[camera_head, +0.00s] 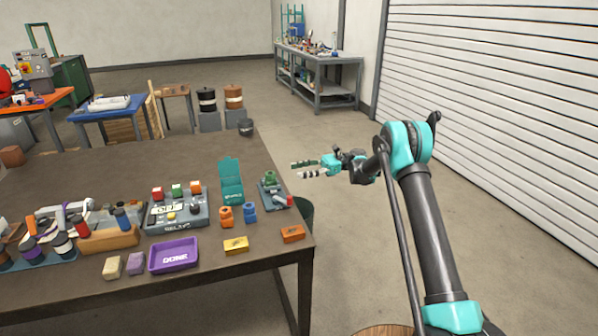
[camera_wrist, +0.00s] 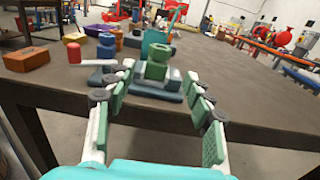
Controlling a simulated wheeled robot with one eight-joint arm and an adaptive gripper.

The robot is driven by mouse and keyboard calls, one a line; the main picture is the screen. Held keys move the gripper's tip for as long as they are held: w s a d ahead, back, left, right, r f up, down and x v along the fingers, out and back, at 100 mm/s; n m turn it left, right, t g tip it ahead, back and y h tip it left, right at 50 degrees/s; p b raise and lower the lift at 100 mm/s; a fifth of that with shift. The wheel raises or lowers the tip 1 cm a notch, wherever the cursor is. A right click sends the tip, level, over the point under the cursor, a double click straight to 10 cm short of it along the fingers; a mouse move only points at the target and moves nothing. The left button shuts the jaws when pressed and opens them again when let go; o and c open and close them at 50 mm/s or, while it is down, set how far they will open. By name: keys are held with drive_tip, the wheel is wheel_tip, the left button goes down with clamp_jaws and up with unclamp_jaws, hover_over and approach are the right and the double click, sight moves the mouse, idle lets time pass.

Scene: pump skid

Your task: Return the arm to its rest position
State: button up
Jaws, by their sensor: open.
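My arm rises at the right of the head view, with dark links and teal joints, and bends left at its elbow. My gripper (camera_head: 297,169) is out beside the table's right edge, empty and apart from the things on the tabletop. The wrist view shows my gripper (camera_wrist: 160,72) with its green-padded fingers spread wide and nothing between them. Beyond the fingers, a small green-topped fixture (camera_wrist: 157,62) stands on a dark slate base; in the head view this fixture (camera_head: 270,178) is near the table's right edge, left of my gripper.
The brown table (camera_head: 120,165) holds a purple tray (camera_head: 173,255), a grey button box (camera_head: 178,214), a teal open case (camera_head: 231,180) and several blocks. A dark bin (camera_head: 306,213) stands by its right edge. A white shutter wall (camera_head: 490,90) is at right; floor between is clear.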

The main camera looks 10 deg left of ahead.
drive_tip(key=s+d+r+n+t+h, duration=0.1)
drive_tip(key=s+d+n+t+h, duration=0.2)
drive_tip(key=s+d, duration=0.4)
drive_tip(key=s+d+r+n+t+h, duration=0.1)
drive_tip(key=s+d+r+t+h, duration=0.15)
drive_tip(key=s+d+t, duration=0.55)
drive_tip(key=s+d+f+n+t+h, duration=0.1)
drive_tip(key=s+d+f+n+h, duration=0.2)
drive_tip(key=s+d, duration=0.7)
drive_tip(key=s+d+f+n+t+h, duration=0.2)
drive_tip(key=s+d+f+n+h, duration=0.2)
drive_tip(key=s+d, duration=0.6)
drive_tip(key=d+f+h, duration=0.2)
drive_tip(key=d, duration=0.4)
drive_tip(key=shift+s+d, duration=0.2)
drive_tip(key=shift+s, duration=0.1)
drive_tip(key=shift+h, duration=0.25)
